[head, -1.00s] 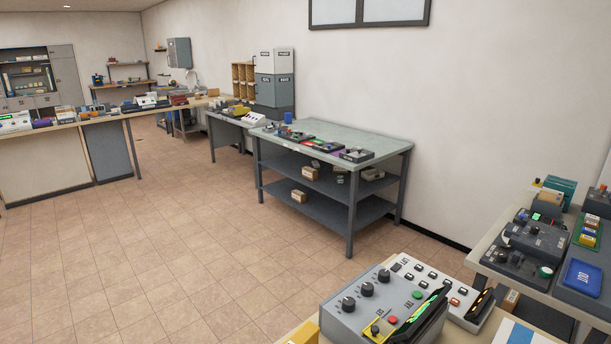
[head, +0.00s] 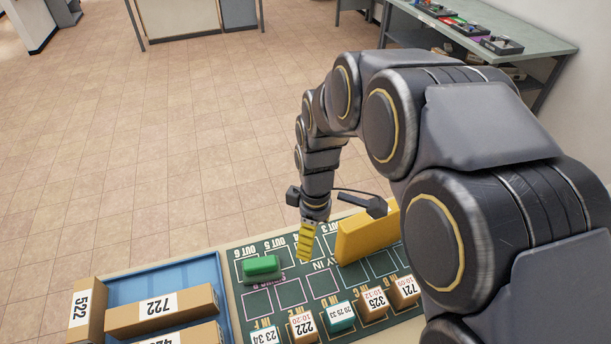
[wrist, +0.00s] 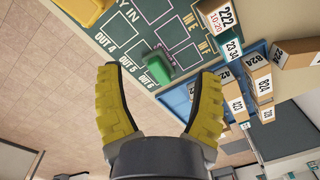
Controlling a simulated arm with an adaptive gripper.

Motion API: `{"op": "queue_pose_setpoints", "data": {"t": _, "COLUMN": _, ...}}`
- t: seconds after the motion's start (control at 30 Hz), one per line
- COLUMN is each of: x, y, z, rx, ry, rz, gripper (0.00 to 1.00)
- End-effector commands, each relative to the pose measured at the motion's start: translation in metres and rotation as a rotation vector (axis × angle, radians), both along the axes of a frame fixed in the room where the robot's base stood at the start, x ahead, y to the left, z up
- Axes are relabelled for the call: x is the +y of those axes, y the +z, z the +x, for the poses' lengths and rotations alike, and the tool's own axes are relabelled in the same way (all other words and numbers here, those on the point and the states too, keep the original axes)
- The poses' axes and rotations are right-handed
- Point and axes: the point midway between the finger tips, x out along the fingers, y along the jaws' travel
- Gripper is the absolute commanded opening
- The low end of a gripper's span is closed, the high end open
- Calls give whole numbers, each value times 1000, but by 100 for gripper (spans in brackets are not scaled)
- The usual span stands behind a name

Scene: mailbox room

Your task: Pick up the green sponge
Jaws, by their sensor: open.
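The green sponge (head: 261,267), a small rounded block, lies on the dark green marked board (head: 290,276) near its far left part. My gripper (head: 305,242) is right of the sponge and apparently above the board, with yellow fingers pointing down. In the wrist view the sponge (wrist: 157,66) shows between and beyond the spread fingertips (wrist: 160,74). The fingers are open, with nothing held. I cannot tell the exact gap between fingers and sponge.
A yellow block (head: 368,236) stands right of my gripper. A teal box (head: 339,317) and several small numbered brown boxes line the board's near side. Left of it, a blue tray (head: 203,272) holds long numbered boxes. Bare floor lies beyond.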

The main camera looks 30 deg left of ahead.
Motion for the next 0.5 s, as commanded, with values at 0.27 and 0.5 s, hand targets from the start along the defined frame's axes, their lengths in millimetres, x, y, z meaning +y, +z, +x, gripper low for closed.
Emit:
{"op": "queue_pose_setpoints", "data": {"t": 0.27, "x": 99, "y": -77, "z": -22, "rx": -19, "ry": 486, "rz": 21, "gripper": 66}}
{"op": "queue_pose_setpoints", "data": {"t": 0.5, "x": 120, "y": -101, "z": -30, "rx": -31, "ry": 598, "rz": 32, "gripper": 66}}
